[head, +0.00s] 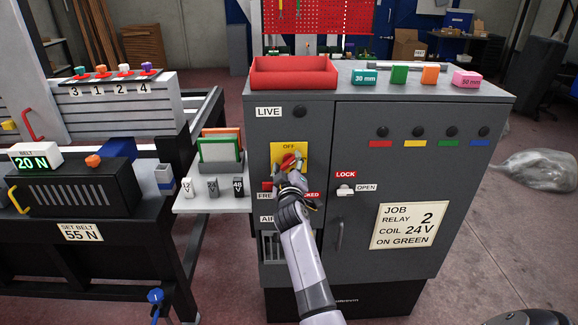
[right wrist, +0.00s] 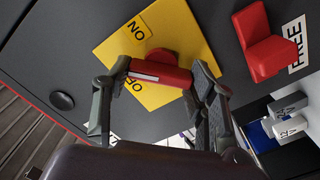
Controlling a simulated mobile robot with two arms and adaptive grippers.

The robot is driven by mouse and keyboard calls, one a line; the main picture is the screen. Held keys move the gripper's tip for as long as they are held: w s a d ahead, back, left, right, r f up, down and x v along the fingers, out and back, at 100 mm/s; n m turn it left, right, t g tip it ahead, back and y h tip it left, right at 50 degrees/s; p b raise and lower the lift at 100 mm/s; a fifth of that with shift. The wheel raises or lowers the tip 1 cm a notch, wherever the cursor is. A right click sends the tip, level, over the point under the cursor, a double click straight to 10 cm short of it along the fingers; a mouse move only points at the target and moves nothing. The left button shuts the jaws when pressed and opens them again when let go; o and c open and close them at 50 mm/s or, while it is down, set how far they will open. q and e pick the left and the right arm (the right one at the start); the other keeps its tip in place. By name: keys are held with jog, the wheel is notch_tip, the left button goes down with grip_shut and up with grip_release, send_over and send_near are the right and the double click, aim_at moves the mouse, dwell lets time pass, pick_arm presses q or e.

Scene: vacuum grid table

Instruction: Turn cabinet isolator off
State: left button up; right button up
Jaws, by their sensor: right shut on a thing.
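The grey cabinet (head: 385,210) stands ahead with its doors shut. Its isolator has a yellow plate (head: 303,153) marked OFF at the top, and a red handle (head: 287,160). In the right wrist view the yellow plate (right wrist: 195,38) shows ON and OFF labels, the OFF one partly covered. My right gripper (head: 290,180) is at the isolator. In the right wrist view its fingers (right wrist: 160,72) are shut on the red handle (right wrist: 165,74), which has a white stripe. I cannot tell exactly which label the handle points to.
Below the plate is a red latch (head: 266,185) by the FREE label; it also shows in the wrist view (right wrist: 262,45). A white LOCK/OPEN switch (head: 345,190) sits to the right. A red tray (head: 293,74) and coloured blocks stand on top. A side shelf (head: 213,203) adjoins at left.

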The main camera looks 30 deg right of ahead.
jog(key=n, duration=0.4)
jog(key=shift+n, duration=0.4)
jog(key=shift+a+f+n+p, duration=0.15)
jog(key=shift+n+p, duration=0.6)
jog(key=shift+n, duration=1.55)
jog(key=o, duration=1.1)
jog(key=shift+o, duration=0.2)
jog(key=v, duration=1.2)
